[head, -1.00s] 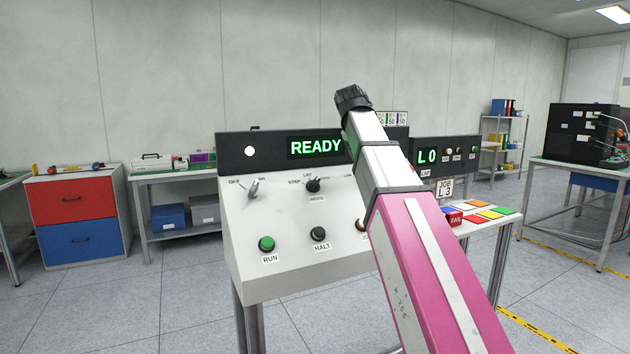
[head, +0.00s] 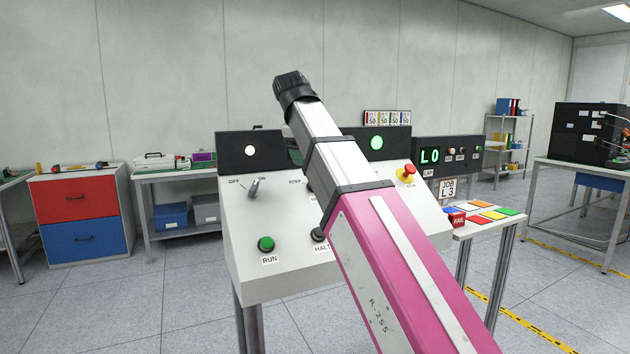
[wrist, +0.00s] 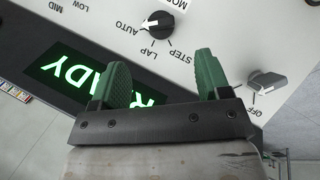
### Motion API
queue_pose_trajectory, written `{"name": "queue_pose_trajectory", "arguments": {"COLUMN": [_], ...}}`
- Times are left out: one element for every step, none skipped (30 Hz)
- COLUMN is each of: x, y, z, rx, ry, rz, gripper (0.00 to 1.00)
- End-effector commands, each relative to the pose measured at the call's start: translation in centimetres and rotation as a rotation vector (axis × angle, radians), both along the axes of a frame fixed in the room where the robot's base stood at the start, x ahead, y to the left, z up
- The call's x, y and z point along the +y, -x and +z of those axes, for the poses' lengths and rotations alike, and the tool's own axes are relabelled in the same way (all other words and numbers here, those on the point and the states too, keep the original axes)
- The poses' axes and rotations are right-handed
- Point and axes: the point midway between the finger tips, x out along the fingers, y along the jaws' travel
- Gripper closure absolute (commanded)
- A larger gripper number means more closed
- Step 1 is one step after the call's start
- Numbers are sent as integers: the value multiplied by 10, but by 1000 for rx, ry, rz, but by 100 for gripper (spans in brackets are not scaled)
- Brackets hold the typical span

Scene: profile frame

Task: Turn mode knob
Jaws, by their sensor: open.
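The mode knob (wrist: 156,24) is a round black knob with a white pointer, seen upside down at the top of the wrist view. STEP, LAP and AUTO are printed around it, and the pointer appears turned toward AUTO. My gripper (wrist: 161,78) has two green fingers, open and empty. They stand over the panel's display side, apart from the knob, which lies beyond the fingertips. The control panel (head: 290,268) is a sloped grey box.
A grey OFF/ON lever (wrist: 268,80) is close to the right finger. It also shows in the head view (head: 255,188). The panel has a green RUN button (head: 266,244), a HALT button (head: 318,235) and a red stop button (head: 406,173). The READY display (wrist: 70,70) is partly covered by my gripper.

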Motion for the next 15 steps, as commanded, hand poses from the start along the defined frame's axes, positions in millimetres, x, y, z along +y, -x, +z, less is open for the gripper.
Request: {"name": "queue_pose_trajectory", "arguments": {"x": [-3,-4,-6,-7,-8,-9,-10,-11,-12,-13,-14,-15,-16,-17,-17], "y": [-1,-3,-5,-7,-9,-11,-12,-14,-16,-18,-19,-21,-22,-23,-25], "z": [-9,-14,-20,-26,-31,-37,-42,-47,-53,-57,-61,-66,-69,-72,-76], "rx": [0,2,1,1,0,0,0,-1,-1,-1,-1,-1,-3,-3,-3], "ry": [0,1,0,1,0,0,0,1,0,0,0,0,0,0,0], "rz": [-1,-2,-3,-3,-2,-2,-2,-1,-1,-2,-2,-2,-1,-1,-1], "gripper": [30,30,30,30,30,30,30,30,30,30,30,30,30,30,30]}}
